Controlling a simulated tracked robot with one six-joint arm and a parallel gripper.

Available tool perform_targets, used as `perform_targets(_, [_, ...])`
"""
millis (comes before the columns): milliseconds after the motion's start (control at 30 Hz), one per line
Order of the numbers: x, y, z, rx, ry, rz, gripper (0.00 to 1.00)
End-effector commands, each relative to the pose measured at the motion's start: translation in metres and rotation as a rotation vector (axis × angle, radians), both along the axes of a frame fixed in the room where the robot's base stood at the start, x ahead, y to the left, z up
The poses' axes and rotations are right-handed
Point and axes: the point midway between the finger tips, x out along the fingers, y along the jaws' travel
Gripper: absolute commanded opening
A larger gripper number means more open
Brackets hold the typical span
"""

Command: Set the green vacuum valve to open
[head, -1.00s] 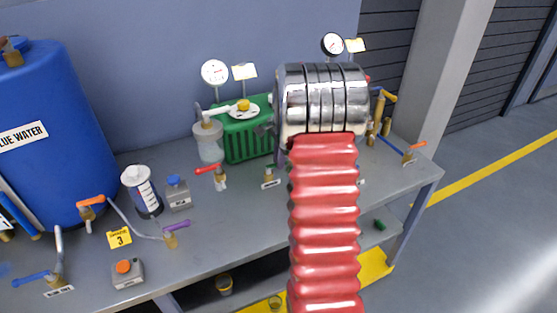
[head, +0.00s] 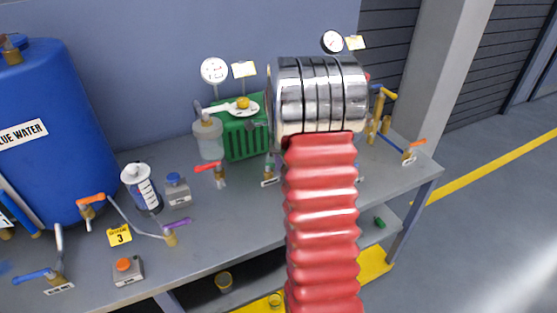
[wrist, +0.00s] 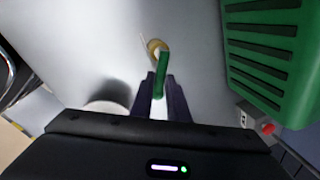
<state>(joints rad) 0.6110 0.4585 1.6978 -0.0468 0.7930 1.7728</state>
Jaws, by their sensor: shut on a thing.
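The green vacuum valve shows in the wrist view as a green lever (wrist: 161,70) on a brass body (wrist: 156,46), above a grey bench surface. My gripper (wrist: 161,83) has its two dark fingers on either side of the lever, shut on it. The lever points down the picture, toward my gripper. In the head view my silver and red arm hides the gripper and the green lever. A brass fitting (head: 268,166) with a white label shows just left of my arm there.
The ribbed green pump (head: 240,137) stands behind, and close on the right in the wrist view (wrist: 272,55). A red-handled valve (head: 213,168), white-topped canister (head: 141,188) and blue tank (head: 55,140) stand to the left. An orange-handled valve (head: 410,150) is at the bench's right end.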

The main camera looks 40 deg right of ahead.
Motion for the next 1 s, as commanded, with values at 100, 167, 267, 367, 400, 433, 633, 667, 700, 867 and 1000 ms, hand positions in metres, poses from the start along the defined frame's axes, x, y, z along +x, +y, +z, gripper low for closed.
perform_targets(100, [0.0,0.003,0.002,-0.003,-0.005,-0.09,0.0])
perform_targets(167, [-0.001,0.005,0.002,-0.004,-0.005,-0.138,0.0])
perform_targets(267, [-0.002,0.008,0.002,-0.003,-0.005,-0.22,0.0])
perform_targets(367, [-0.003,0.011,0.002,-0.003,-0.005,-0.3,0.0])
perform_targets(400, [-0.004,0.012,0.002,-0.003,-0.005,-0.333,0.0])
perform_targets(433, [-0.004,0.013,0.002,-0.003,-0.006,-0.357,0.0])
perform_targets(633, [-0.005,0.019,0.002,-0.003,-0.006,-0.522,0.0])
perform_targets(667, [-0.005,0.02,0.002,-0.003,-0.006,-0.547,0.0])
perform_targets(700, [-0.005,0.021,0.002,-0.002,-0.006,-0.581,0.0])
perform_targets(867, [-0.005,0.026,0.002,-0.002,-0.007,-0.709,0.0])
perform_targets(1000, [-0.004,0.03,0.002,-0.001,-0.007,-0.804,0.0])
